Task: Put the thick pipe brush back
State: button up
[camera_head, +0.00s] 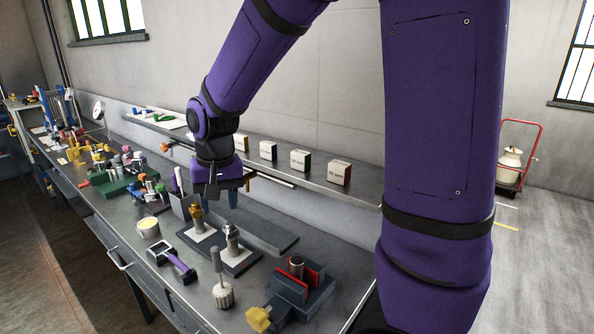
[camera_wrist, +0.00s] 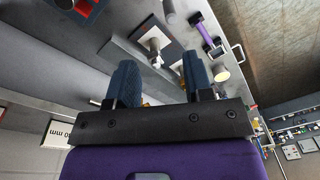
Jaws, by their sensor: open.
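A brush-like tool (camera_head: 223,292) with a pale round head and a grey handle stands upright on the bench, head down; it looks like the thick pipe brush. In the wrist view a grey rounded end (camera_wrist: 169,12) at the top edge may be the same tool. My gripper (camera_head: 220,200) is above the bench, farther back than this tool and near a dark board with fittings. In the wrist view my gripper (camera_wrist: 160,78) has its two blue fingers wide apart, with nothing held between them.
The dark board (camera_head: 240,266) carries a brass fitting (camera_head: 197,217) and a silver fitting (camera_head: 231,242). A red-jawed vise (camera_head: 297,287), a purple-handled tool (camera_head: 181,266) and a cream tin (camera_head: 149,229) stand nearby. A shelf with small boxes (camera_head: 300,160) runs behind.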

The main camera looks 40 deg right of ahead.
jog(key=s+d+r+n+t, duration=0.2)
jog(key=s+r, duration=0.4)
jog(key=s, duration=0.4)
jog(key=s+d+r+n+t, duration=0.1)
jog(key=s+d+r+t, duration=0.1)
jog(key=s+r, duration=0.4)
jog(key=shift+s+d+r+n, duration=0.4)
jog(key=shift+s+d, duration=0.3)
jog(key=shift+s, duration=1.35)
